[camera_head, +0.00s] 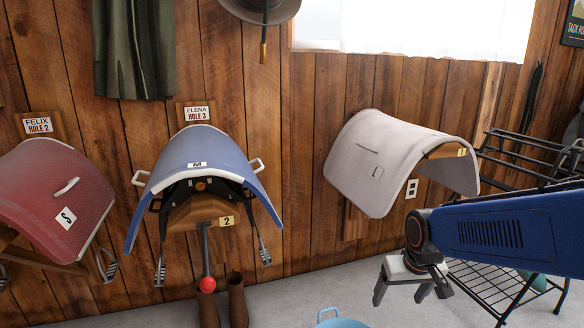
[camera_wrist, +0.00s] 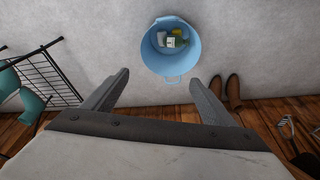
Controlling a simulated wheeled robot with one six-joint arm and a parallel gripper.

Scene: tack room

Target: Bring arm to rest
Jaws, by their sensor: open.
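My blue arm (camera_head: 490,232) reaches in from the right edge of the head view, over the floor and in front of the wall. My gripper (camera_head: 402,298) hangs at its end, pale-bodied with dark fingers. In the wrist view my gripper (camera_wrist: 158,78) has its two grey fingers spread wide, with nothing between them. It is open and empty, and touches nothing that I can see.
A light blue bucket (camera_wrist: 150,50) with small items stands on the floor; its rim (camera_head: 340,323) shows below. Brown boots (camera_head: 238,300) stand by the wall. A black wire rack (camera_head: 490,285) is at right. Red (camera_head: 50,190), blue (camera_head: 205,150) and pale (camera_head: 385,150) saddle-like pieces line the wall.

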